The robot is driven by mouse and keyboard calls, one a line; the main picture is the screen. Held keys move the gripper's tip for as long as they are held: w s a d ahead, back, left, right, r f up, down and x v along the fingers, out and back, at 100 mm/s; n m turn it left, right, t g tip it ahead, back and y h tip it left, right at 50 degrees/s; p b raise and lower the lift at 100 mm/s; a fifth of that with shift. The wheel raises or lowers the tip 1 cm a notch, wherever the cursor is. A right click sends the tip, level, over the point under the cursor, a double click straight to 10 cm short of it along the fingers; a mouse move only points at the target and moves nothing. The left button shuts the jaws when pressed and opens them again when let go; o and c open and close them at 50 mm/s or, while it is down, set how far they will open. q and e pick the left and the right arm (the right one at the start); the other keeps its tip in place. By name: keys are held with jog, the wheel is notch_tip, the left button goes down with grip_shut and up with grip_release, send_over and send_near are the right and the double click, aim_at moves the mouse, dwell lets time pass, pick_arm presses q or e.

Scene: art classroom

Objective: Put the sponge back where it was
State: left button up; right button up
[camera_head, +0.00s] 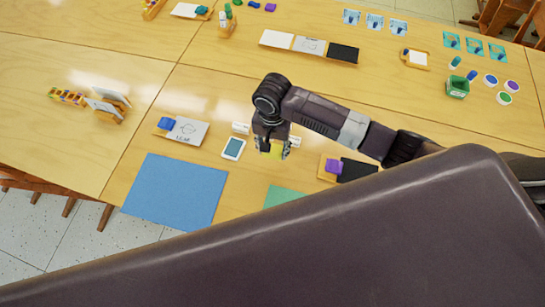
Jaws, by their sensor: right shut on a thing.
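My right gripper (271,147) reaches in from the right and points down over the near table. It is shut on a small yellow block that looks like the sponge (275,151). Its fingers partly hide the block, and I cannot tell whether the block touches the table. Below it lies a green mat (284,196), partly hidden by my own body. My left gripper is not in view.
A blue mat (176,192) lies at the left front. A lettered card (186,131) is farther left. A purple block (332,166) sits on a tan tray to the right.

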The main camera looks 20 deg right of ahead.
aim_at(272, 149)
jog(key=shift+a+f, duration=0.1)
jog(key=shift+f, duration=3.45)
jog(key=shift+f, duration=0.1)
jog(key=o, duration=1)
notch_tip(272, 149, up, 12)
jog(key=shift+r, duration=0.15)
